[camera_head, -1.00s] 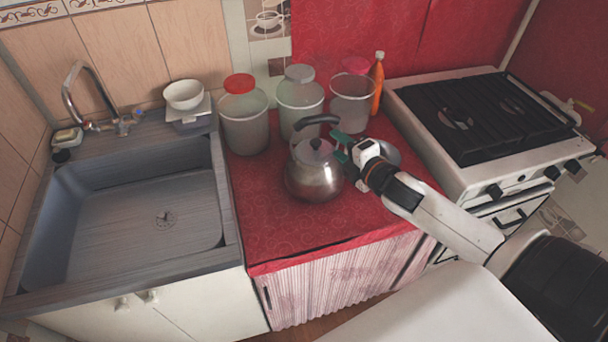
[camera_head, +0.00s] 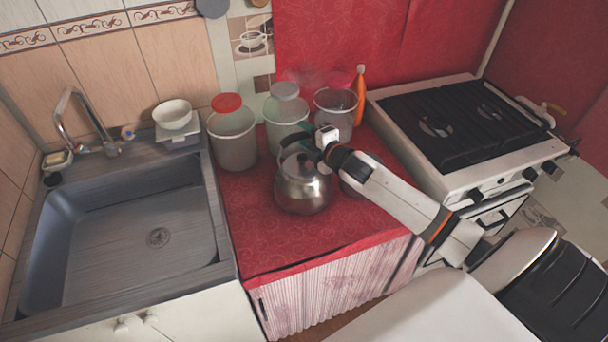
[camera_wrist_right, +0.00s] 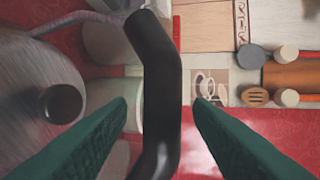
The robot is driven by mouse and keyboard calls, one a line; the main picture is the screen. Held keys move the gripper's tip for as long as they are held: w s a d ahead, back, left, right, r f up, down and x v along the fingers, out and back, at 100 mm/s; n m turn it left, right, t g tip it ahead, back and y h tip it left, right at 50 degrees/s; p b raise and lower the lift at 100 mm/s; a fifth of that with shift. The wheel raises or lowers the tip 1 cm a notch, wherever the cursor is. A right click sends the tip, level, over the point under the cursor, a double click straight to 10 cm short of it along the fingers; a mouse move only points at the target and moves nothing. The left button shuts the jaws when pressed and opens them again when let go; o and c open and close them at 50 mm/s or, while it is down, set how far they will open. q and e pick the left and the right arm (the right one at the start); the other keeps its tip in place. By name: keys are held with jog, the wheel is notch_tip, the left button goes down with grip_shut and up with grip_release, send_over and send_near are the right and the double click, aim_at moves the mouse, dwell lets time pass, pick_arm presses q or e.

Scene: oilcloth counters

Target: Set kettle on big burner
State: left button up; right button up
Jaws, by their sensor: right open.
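The steel kettle (camera_head: 303,190) with a black handle stands upright on the red counter. My right gripper (camera_head: 312,145) is over the kettle's top, at its handle. In the wrist view its green fingers (camera_wrist_right: 162,105) are open, one on each side of the black handle (camera_wrist_right: 160,80), with gaps visible. The kettle's lid knob (camera_wrist_right: 60,103) shows at the left of that view. The stove (camera_head: 445,180) stands right of the counter, with black grates over its burners (camera_head: 436,128). I cannot tell which burner is the big one. My left gripper is not in view.
Several lidded containers (camera_head: 233,140) and an orange bottle (camera_head: 358,95) stand behind the kettle. A metal object (camera_head: 365,170) sits right of it, partly behind my arm. The sink (camera_head: 130,225) is at the left. The stove grates look clear.

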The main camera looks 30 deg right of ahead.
jog(key=shift+w+a+f, duration=0.1)
jog(key=shift+w+f, duration=0.05)
jog(key=shift+w, duration=0.55)
jog(key=shift+w+f, duration=0.1)
jog(key=shift+w, duration=0.55)
grip_shut()
jog(key=shift+s, duration=0.1)
jog(key=shift+r, duration=0.15)
